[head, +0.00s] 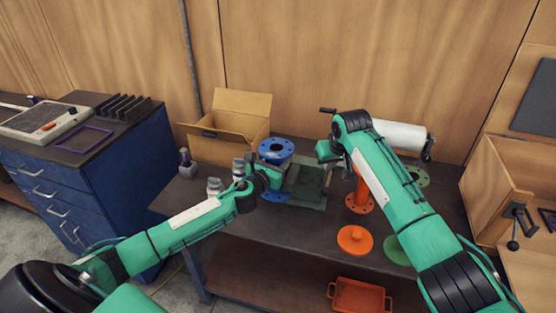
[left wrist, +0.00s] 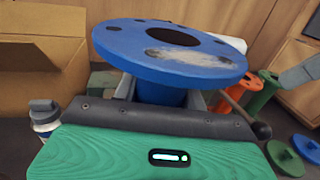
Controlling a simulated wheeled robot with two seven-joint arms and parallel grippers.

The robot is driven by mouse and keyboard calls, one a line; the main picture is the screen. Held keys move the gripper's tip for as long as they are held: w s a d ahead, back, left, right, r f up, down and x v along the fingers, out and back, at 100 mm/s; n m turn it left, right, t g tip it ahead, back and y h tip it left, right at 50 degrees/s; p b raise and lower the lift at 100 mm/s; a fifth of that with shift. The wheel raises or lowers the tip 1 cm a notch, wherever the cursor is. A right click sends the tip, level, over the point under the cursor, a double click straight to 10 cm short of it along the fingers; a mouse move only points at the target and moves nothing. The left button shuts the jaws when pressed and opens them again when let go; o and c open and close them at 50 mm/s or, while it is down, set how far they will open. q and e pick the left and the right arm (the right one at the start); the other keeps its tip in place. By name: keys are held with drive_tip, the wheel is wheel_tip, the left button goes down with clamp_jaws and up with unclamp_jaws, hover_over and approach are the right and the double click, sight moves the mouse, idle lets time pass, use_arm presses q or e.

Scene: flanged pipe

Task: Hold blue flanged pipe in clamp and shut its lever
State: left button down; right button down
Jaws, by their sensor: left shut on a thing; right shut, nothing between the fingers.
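The blue flanged pipe (head: 276,148) stands roughly upright at the middle of the table. Its top flange and part of its neck fill the left wrist view (left wrist: 170,52). My left gripper (head: 268,177) is shut on the pipe below that flange. A dark green clamp-like fixture (head: 308,183) is just right of the pipe; whether the pipe sits inside its jaws is hidden. A rod with a dark knob (left wrist: 262,130), possibly the lever, shows in the left wrist view. My right gripper (head: 328,150) is shut and empty, above and right of the fixture, partly hidden by its arm.
An open cardboard box (head: 228,124) stands behind. An orange flanged pipe (head: 360,192), an orange disc (head: 356,239) and a green disc (head: 397,250) are to the right. White-grey bottles (head: 214,187) stand left of my left gripper. A white roll (head: 402,135) is at the back right.

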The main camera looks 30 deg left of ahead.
sight(327, 187)
use_arm(q)
drive_tip(key=shift+d, duration=0.2)
drive_tip(key=c, duration=1.2)
unclamp_jaws()
drive_tip(key=o, duration=0.4)
drive_tip(key=shift+r, duration=0.1)
use_arm(e)
drive_tip(key=shift+d, duration=0.1)
use_arm(q)
drive_tip(key=shift+o, duration=0.5)
drive_tip(key=shift+d, duration=0.2)
use_arm(e)
drive_tip(key=shift+d+r, duration=0.1)
drive_tip(key=shift+d, duration=0.1)
drive_tip(key=shift+a, duration=0.1)
drive_tip(key=shift+a+f, duration=0.1)
drive_tip(key=shift+f, duration=0.1)
wheel_tip(327, 187, down, 4)
drive_tip(key=b, duration=0.4)
drive_tip(key=shift+r, duration=0.2)
drive_tip(key=shift+f, duration=0.15)
use_arm(q)
drive_tip(key=s, duration=1.3)
drive_tip(key=shift+s, duration=0.4)
